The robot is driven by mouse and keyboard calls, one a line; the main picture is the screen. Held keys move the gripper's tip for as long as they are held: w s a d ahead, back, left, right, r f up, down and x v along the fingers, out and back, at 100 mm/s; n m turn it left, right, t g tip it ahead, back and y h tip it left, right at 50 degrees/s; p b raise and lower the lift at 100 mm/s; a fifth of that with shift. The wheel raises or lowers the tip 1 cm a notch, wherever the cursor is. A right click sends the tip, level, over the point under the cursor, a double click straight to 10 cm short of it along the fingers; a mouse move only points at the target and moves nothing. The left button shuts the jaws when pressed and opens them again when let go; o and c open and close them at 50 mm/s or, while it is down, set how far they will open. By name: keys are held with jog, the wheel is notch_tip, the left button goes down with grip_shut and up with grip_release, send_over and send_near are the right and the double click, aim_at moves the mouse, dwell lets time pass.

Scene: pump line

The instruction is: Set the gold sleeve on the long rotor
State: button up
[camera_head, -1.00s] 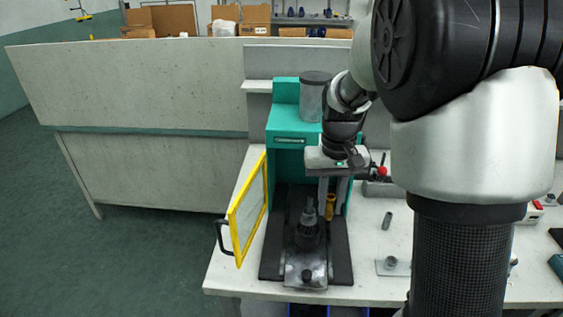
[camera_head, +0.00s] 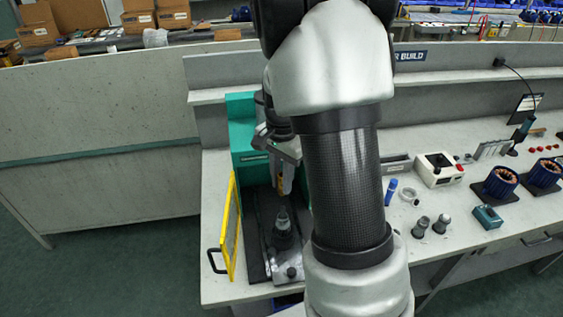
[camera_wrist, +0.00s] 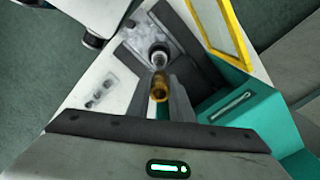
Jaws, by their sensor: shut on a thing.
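The gold sleeve (camera_wrist: 159,88) is held at the tips of my gripper (camera_wrist: 166,92). In the head view my gripper (camera_head: 285,180) hangs inside the green press, and a thin strip of the sleeve (camera_head: 280,181) shows beside a finger. The long rotor (camera_head: 283,221) stands upright in a fixture on the press's dark base. Its shaft end shows as a pale ring (camera_wrist: 159,56) in the wrist view, just beyond the sleeve. The sleeve looks above the rotor and apart from it; exact alignment is unclear. My arm hides part of the press.
The press (camera_head: 243,135) has a yellow-framed guard door (camera_head: 230,228) swung open at left. On the bench (camera_head: 400,262) to the right lie a blue cylinder (camera_head: 391,189), small metal parts (camera_head: 441,223), a white control box (camera_head: 438,170) and blue-cased stators (camera_head: 500,183).

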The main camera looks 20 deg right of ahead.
aim_at(282, 207)
jog(key=shift+d+f+b, duration=0.15)
jog(key=shift+f+b, duration=1.55)
jog(key=shift+f, duration=0.5)
jog(key=shift+f+b, duration=0.5)
jog(key=shift+f, duration=0.3)
jog(key=shift+f+b, duration=1.45)
jog(key=shift+f, duration=0.55)
jog(key=shift+f, duration=0.1)
jog(key=o, duration=1.1)
